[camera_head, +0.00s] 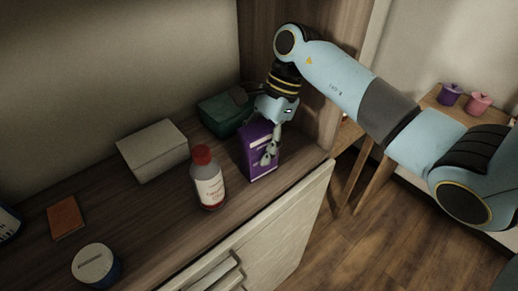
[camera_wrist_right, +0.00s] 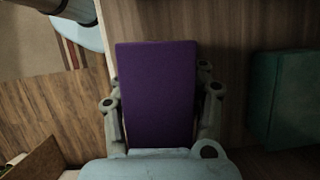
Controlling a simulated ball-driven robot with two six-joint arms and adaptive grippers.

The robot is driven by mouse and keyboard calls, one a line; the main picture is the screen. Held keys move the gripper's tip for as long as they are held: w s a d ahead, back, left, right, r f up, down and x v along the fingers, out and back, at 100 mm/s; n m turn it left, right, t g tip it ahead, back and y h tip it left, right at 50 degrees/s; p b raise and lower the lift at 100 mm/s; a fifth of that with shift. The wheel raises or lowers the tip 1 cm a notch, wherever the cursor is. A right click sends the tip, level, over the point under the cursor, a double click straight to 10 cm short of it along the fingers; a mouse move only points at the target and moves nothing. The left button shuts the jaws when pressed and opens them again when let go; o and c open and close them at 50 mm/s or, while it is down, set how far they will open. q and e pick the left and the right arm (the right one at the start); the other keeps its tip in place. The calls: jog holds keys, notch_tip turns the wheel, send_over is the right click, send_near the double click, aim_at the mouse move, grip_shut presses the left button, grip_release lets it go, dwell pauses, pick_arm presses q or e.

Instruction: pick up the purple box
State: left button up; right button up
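The purple box (camera_head: 259,151) stands upright on the wooden cabinet top in the head view, near its right end. My right gripper (camera_head: 270,148) reaches down over it from above, with a finger in front of its near face. In the right wrist view the purple box (camera_wrist_right: 158,95) fills the space between the fingers of my right gripper (camera_wrist_right: 159,75), one on each side. The fingers lie very close along its sides; whether they press on it cannot be made out. My left gripper is not in view.
A red-capped bottle (camera_head: 208,178) stands just left of the box. A teal box (camera_head: 222,113) is behind it, also in the wrist view (camera_wrist_right: 285,98). A grey-white box (camera_head: 153,150), an orange-brown block (camera_head: 66,217) and a round tin (camera_head: 96,265) are further left. A wooden side panel rises on the right.

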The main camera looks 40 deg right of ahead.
jog(key=c, duration=0.3)
jog(key=shift+r, duration=0.15)
